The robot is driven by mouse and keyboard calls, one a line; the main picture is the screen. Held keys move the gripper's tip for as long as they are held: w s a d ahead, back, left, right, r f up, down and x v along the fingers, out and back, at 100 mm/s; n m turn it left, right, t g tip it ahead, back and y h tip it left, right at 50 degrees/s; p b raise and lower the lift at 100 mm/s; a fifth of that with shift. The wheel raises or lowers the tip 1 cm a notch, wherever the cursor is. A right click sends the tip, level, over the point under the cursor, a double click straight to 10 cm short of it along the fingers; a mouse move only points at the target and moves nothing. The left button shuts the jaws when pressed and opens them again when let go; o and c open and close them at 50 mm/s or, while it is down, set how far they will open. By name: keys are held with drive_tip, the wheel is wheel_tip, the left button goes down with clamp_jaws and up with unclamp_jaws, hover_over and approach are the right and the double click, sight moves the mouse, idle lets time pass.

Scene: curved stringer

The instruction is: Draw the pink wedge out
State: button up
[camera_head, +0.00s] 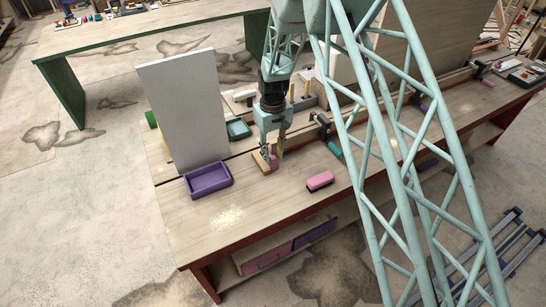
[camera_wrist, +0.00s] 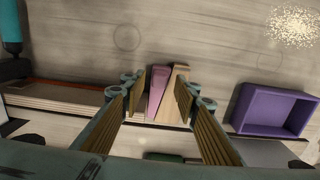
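The pink wedge (camera_wrist: 157,92) stands between my gripper's fingers in the wrist view, against a tan wooden wedge (camera_wrist: 175,88) on its right. Its lower end meets a pale layered strip (camera_wrist: 60,97). My gripper (camera_wrist: 162,93) is open, with one finger left of the pink wedge and the other right of the tan one. A small gap shows on the pink wedge's left. In the head view, my gripper (camera_head: 271,153) points down over the bench, and the pink wedge (camera_head: 274,166) shows at its fingertips. I cannot tell whether either finger touches.
A purple tray (camera_head: 208,180) lies left of my gripper on the bench. A tall pale panel (camera_head: 185,110) stands behind it. A pink-and-black block (camera_head: 320,181) lies to the right. The bench's front is mostly clear.

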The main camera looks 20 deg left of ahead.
drive_tip(key=shift+f, duration=1.2)
clamp_jaws()
